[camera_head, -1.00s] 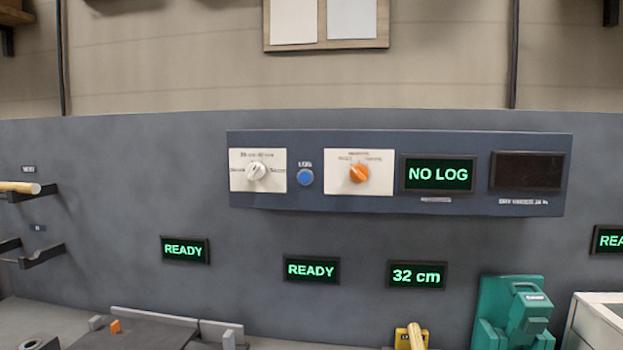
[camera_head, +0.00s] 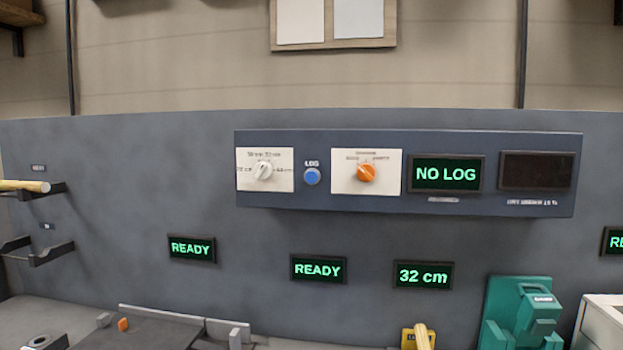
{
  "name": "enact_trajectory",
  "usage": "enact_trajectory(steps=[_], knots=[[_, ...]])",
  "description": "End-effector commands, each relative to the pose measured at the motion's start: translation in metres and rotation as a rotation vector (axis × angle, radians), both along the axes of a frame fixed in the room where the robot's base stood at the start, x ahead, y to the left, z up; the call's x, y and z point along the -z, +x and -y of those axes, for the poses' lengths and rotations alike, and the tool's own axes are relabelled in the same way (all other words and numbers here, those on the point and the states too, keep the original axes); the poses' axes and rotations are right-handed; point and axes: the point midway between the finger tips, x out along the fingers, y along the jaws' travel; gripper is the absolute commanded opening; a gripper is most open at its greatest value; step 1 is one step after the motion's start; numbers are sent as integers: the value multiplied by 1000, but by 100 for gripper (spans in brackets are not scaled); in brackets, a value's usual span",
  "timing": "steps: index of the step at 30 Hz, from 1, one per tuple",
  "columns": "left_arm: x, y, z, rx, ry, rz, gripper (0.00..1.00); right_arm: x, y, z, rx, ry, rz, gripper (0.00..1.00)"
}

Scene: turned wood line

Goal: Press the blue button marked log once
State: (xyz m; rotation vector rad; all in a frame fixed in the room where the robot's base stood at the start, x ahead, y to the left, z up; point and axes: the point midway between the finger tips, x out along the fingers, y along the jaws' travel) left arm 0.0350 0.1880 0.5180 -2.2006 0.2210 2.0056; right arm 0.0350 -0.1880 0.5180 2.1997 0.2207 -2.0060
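The round blue button (camera_head: 312,176) marked LOG sits on the dark blue control panel (camera_head: 400,201). It lies between a white plate with a white knob (camera_head: 264,170) on its left and a white plate with an orange knob (camera_head: 366,173) on its right. A display (camera_head: 446,174) on the panel reads NO LOG in green. A dark blank display (camera_head: 536,171) is at the panel's right end. Neither of my grippers shows in the head view, and nothing covers the button.
Below the panel, two displays read READY (camera_head: 191,248) and one reads 32 cm (camera_head: 423,275). A green machine (camera_head: 522,318) stands at the lower right. Brackets at the left wall hold a wooden rod (camera_head: 24,186). The wall space in front of the panel is clear.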

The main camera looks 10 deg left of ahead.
Motion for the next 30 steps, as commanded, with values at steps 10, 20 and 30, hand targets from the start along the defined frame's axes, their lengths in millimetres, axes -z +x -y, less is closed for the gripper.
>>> enact_trajectory(steps=[10,20,30], knots=[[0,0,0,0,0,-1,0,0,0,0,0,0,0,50],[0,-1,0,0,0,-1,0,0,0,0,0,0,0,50],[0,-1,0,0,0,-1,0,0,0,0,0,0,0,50]])
